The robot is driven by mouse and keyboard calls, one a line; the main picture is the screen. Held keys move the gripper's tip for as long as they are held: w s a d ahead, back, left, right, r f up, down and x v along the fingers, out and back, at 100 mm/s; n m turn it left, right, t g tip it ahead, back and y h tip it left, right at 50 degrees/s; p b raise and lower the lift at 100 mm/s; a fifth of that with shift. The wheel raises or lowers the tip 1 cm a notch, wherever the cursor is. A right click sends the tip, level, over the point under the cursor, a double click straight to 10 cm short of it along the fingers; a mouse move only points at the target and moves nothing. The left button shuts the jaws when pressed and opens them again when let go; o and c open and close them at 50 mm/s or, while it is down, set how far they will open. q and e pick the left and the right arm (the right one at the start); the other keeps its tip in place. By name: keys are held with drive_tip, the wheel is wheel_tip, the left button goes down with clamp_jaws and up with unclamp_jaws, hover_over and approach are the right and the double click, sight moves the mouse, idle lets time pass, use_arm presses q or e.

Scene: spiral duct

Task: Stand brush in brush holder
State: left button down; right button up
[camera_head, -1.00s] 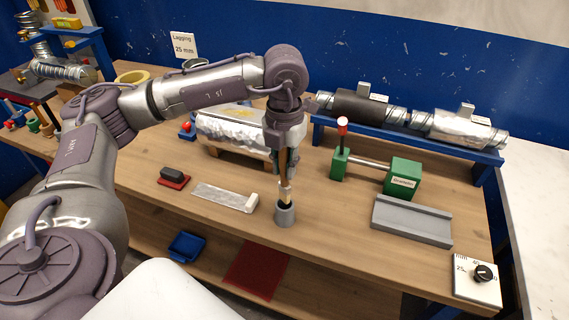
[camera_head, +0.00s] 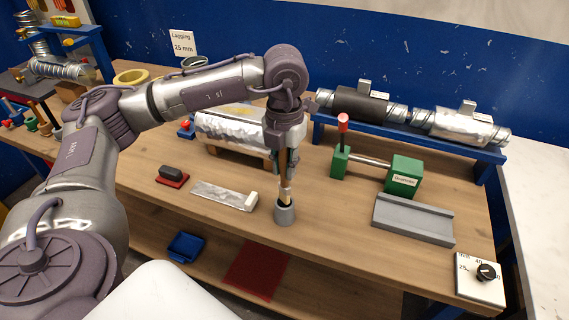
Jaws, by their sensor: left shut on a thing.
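My left gripper (camera_head: 284,168) points down over the front of the bench, shut on the brush (camera_head: 286,190) by its wooden handle. The brush hangs about upright, with its pale metal band and dark lower end below the fingers. The grey brush holder (camera_head: 285,213) stands on the bench right under it. The brush's lower end is at the holder's mouth and seems to be inside it; how deep is hidden. My right gripper is not in view.
A flat metal plate with a white end block (camera_head: 225,195) lies just left of the holder. A green clamp fixture (camera_head: 401,175) with a red-topped lever and a grey channel block (camera_head: 412,219) stand to the right. A foil-wrapped duct (camera_head: 228,130) lies behind.

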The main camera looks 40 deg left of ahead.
sight(284, 185)
use_arm(q)
drive_tip(key=shift+f+b, duration=0.95)
drive_tip(key=shift+f, duration=0.2)
drive_tip(key=shift+f+b, duration=1.75)
drive_tip(key=shift+f, duration=0.2)
drive_tip(key=c, duration=1)
unclamp_jaws()
drive_tip(key=shift+r, duration=0.1)
wheel_tip(284, 185, up, 12)
drive_tip(key=shift+f, duration=0.1)
